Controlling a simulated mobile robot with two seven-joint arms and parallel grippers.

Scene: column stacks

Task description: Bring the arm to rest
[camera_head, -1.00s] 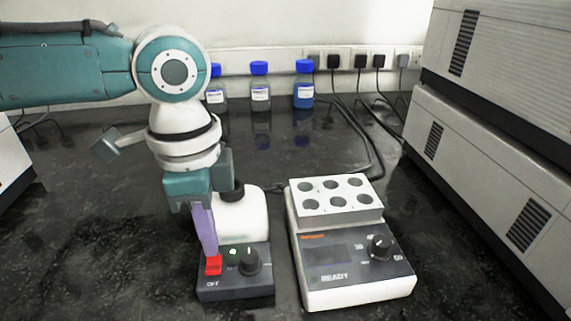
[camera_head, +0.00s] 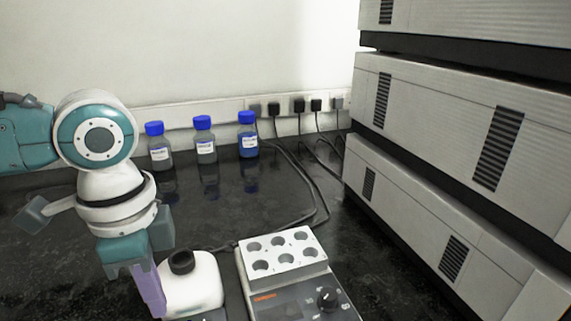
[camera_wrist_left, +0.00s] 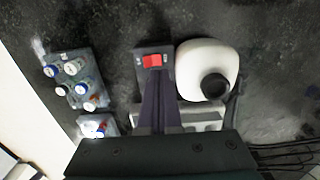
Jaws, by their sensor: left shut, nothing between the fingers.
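My left gripper (camera_head: 157,308) has purple fingers pointing down, shut with nothing between them. It is at the lower left of the head view, just left of the white rounded body of a small mixer (camera_head: 197,287) with a black cup on top. The mixer's front panel is mostly below that view. In the left wrist view, the shut fingers (camera_wrist_left: 157,88) point toward the mixer's red switch (camera_wrist_left: 152,61); whether they touch it is unclear. The mixer's white body (camera_wrist_left: 205,66) is to their right. My right gripper is in neither view.
A heater block (camera_head: 282,262) with a dial stands right of the mixer. Three blue-capped bottles (camera_head: 205,152) stand at the back by cables. Grey stacked units (camera_head: 425,185) fill the right. A rack with several capped vials (camera_wrist_left: 73,80) shows in the left wrist view.

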